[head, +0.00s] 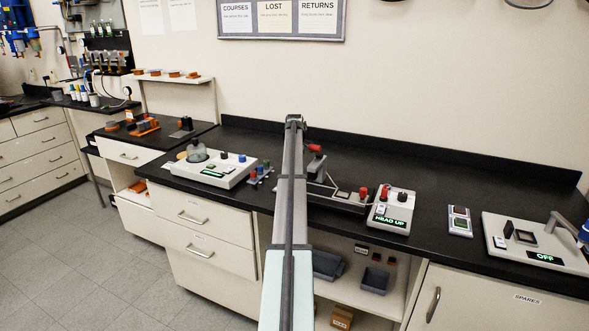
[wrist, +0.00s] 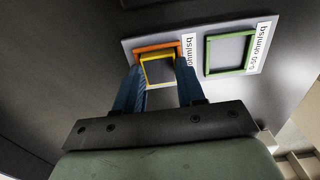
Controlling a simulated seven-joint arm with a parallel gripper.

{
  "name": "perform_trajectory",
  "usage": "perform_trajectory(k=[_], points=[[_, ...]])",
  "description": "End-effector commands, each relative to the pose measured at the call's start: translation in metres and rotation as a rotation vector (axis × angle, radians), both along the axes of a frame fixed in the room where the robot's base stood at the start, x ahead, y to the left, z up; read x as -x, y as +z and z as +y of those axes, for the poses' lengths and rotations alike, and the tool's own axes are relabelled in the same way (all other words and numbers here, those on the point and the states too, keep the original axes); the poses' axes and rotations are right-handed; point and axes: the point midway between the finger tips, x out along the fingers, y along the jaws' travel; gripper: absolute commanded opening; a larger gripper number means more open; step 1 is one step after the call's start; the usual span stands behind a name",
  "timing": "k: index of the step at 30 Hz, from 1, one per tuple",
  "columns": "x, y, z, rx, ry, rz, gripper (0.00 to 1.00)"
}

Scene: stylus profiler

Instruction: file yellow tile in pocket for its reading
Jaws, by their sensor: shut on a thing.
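The yellow tile (wrist: 159,71), a grey square with a yellow edge, is between the two blue fingers of my gripper (wrist: 161,76) in the wrist view. My gripper is shut on it. The tile overlaps an orange-framed pocket (wrist: 152,47) on a light plate (wrist: 196,38). Orange shows along the tile's far edge and corner; I cannot tell whether the tile is above the pocket or seated in it. The orange pocket's label is partly hidden. In the head view my arm hides the gripper and tile.
In the head view, an instrument with a "HEAD UP" display (head: 392,210) stands right of my arm. A small two-window plate (head: 459,221) and a unit showing "OFF" (head: 535,243) are farther right. A white device with a dome (head: 213,168) stands left.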

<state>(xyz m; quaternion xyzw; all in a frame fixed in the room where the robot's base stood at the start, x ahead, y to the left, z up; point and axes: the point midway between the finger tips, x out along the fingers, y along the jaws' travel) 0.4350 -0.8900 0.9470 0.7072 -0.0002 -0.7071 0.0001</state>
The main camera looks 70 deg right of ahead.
Motion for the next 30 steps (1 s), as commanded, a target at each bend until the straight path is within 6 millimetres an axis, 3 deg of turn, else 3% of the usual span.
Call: perform_trajectory(k=[5,6,15,30], points=[[0.0000,-0.0005,0.0000,0.000,0.000,0.000,0.00],[0.0000,-0.0004,0.0000,0.000,0.000,0.000,0.41],[0.0000,-0.0003,0.0000,0.000,0.000,0.000,0.69],[0.0000,0.0009,-0.0001,0.000,0.000,0.000,0.64]])
